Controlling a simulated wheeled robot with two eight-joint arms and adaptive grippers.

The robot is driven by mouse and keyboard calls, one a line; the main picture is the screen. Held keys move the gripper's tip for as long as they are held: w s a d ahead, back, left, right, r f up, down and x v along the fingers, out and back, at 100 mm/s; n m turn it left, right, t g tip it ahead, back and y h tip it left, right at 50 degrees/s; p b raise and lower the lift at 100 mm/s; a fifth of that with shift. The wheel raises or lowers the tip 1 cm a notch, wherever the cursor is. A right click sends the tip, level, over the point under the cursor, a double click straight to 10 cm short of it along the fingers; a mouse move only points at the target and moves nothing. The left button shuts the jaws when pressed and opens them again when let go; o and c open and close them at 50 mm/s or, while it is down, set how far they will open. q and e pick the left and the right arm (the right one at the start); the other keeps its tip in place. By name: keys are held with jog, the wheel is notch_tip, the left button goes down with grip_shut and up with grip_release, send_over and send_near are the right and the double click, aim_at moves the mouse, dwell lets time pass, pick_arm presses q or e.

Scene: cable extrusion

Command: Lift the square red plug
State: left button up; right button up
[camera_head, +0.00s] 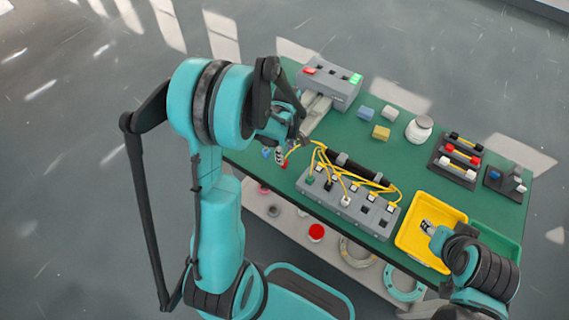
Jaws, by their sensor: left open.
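A small red plug (284,164) lies on the green table's front left part, by the end of a yellow cable (296,149). It is too small to tell its shape for sure. My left gripper (279,157) is open and points down right over or beside the red plug, partly covering it; I cannot tell whether they touch. A small blue plug (266,153) lies just to the left. My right gripper (428,227) is over the yellow tray (412,243); its jaws are too small to read.
A grey socket block (316,190) with several yellow cables stands right of the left gripper. A grey box (340,88) with red and green tops is at the back left. Blue and yellow blocks, a white jar (418,130) and dark racks (455,160) stand farther right.

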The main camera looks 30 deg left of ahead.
pick_arm(q)
jog(key=f, duration=0.1)
jog(key=f+b, duration=0.1)
jog(key=f, duration=0.1)
jog(key=f+b, duration=0.1)
jog(key=f, duration=0.1)
jog(key=shift+s+a+f, duration=0.1)
jog(key=shift+s+f, duration=0.1)
jog(key=shift+s, duration=0.15)
jog(key=shift+r, duration=0.1)
grip_shut()
jog(key=shift+r, duration=0.1)
